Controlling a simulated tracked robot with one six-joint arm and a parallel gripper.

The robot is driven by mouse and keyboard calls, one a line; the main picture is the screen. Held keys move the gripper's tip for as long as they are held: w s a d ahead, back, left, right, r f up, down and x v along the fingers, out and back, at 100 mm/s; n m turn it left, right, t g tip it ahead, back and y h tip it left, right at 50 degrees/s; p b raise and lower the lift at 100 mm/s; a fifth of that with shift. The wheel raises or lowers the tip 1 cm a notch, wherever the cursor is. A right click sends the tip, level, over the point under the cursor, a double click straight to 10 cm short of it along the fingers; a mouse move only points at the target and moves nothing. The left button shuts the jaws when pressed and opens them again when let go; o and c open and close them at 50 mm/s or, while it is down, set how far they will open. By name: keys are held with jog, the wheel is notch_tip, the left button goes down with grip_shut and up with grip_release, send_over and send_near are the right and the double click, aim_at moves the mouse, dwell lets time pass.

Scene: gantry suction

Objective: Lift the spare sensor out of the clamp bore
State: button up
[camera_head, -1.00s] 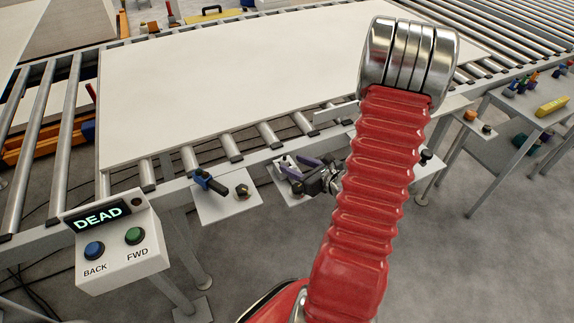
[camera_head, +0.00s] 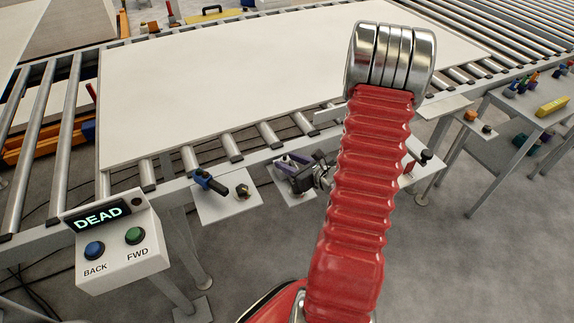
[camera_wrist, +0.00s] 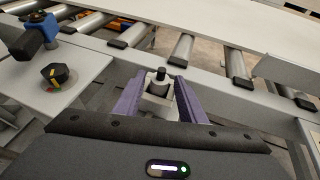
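The spare sensor (camera_wrist: 161,74) shows in the wrist view as a small dark upright cylinder above the pale clamp block (camera_wrist: 157,104). How deep it sits in the bore is hidden. My gripper (camera_wrist: 160,84) is open, with one purple finger on each side of the sensor and block. A gap shows between the fingers, and I cannot tell whether either finger touches. In the head view my gripper (camera_head: 289,163) is over the small plate at the conveyor's near side, and the sensor is too small to make out there.
A blue-handled part (camera_head: 204,180) and a dark knob (camera_head: 242,191) sit on the plate to the left. The conveyor frame and rollers (camera_head: 232,148) lie just behind, under a large pale panel (camera_head: 250,75). The control box (camera_head: 118,243) reads DEAD. A side table (camera_head: 530,110) stands at right.

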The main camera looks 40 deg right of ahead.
grip_shut()
jog(key=shift+r, duration=0.1)
dwell(0.3)
notch_tip(320, 180, up, 10)
dwell(0.8)
dwell(0.5)
